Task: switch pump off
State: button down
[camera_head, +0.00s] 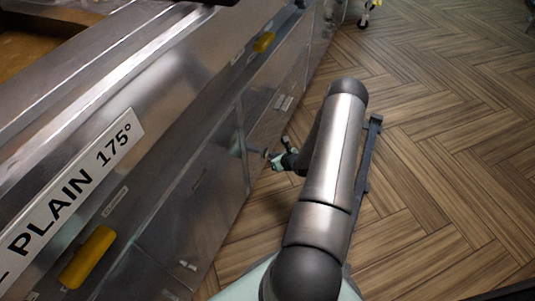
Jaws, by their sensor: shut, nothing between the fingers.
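My gripper (275,159) is low beside the steel fryer front (185,165), just right of the middle of the picture. It is small in view and partly hidden by my arm; its fingers look shut, with nothing seen between them. A small grey part sits right at the fingertips against the fryer front; I cannot tell whether it is a pump switch or whether the fingers touch it. Two yellow handles are on the fryer front, a near one (88,257) and a far one (265,42), both apart from my gripper. No part is clearly readable as the pump switch.
A white sign (72,195) reading "PLAIN 175°" is on the front's upper edge at left. Small labels (115,201) sit by the yellow handles. An open brownish vat (30,45) is at top left. The wooden floor (440,130) to the right is mostly clear.

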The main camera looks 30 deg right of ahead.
jog(key=s+d, duration=0.3)
jog(key=s, duration=0.2)
dwell(0.6)
dwell(0.4)
